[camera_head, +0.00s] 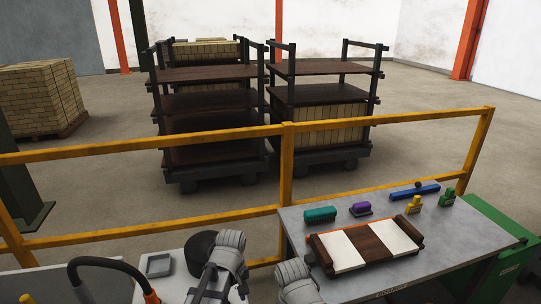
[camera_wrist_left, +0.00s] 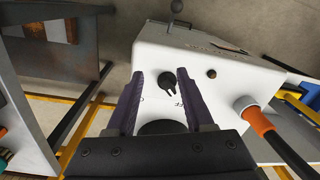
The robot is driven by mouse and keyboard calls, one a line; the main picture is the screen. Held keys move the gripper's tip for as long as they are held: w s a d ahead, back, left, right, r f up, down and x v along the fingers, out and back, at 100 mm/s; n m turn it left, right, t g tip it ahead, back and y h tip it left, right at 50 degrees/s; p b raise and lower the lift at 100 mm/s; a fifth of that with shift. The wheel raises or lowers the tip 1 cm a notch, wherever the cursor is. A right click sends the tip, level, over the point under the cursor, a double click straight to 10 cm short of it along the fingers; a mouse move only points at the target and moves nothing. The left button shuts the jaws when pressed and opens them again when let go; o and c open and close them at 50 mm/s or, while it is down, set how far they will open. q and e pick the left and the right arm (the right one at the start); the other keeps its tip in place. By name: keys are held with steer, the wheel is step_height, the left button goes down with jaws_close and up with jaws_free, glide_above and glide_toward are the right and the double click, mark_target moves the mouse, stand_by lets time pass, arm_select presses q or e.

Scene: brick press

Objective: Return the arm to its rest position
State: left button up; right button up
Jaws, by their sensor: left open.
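My left gripper (camera_wrist_left: 165,82) is open and empty in the left wrist view, its two dark purple fingers spread apart. They show in front of a white box (camera_wrist_left: 200,52) with a black knob (camera_wrist_left: 168,78) between the fingertips. I cannot tell how far the fingers are from the box. In the head view, grey links of my arms rise from the bottom edge at the centre. My left gripper is not clear there, and my right gripper does not show.
A yellow railing (camera_head: 287,150) crosses the head view. Behind it stand racks (camera_head: 205,75) on wheels. A black cable with an orange plug (camera_wrist_left: 258,122) joins the white box.

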arm_select(q)
steer(key=s+d+m, duration=0.5)
steer(key=s+m, duration=0.4)
steer(key=m, duration=0.1)
steer(key=shift+s+d+r+y+p, duration=0.2)
steer(key=shift+d+r+y+p, duration=0.15)
steer(key=shift+r+y, duration=0.1)
stand_by(2.4)
